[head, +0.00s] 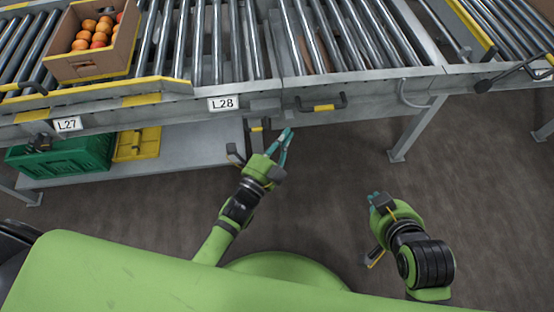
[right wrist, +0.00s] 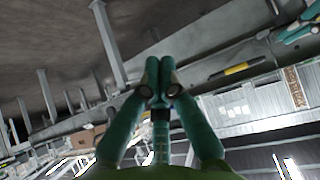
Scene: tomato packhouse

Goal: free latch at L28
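The L28 label (head: 223,103) is on the grey front rail of the conveyor. Just below and right of it, a small latch-like fitting with a yellow mark (head: 260,125) hangs under the rail. My left gripper (head: 288,132) is just right of this fitting, below the rail; its teal fingers meet at the tips, with nothing seen between them. Whether it touches the fitting I cannot tell. My right gripper (head: 375,198) is low over the floor, away from the conveyor; in the right wrist view its fingertips (right wrist: 160,68) are together and empty.
A dark handle with a yellow grip (head: 323,107) is on the rail right of L28. A box of tomatoes (head: 93,65) sits on the rollers at the left. A green crate (head: 60,155) and a yellow crate (head: 137,144) are on the lower shelf. Conveyor legs (head: 415,130) stand at the right.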

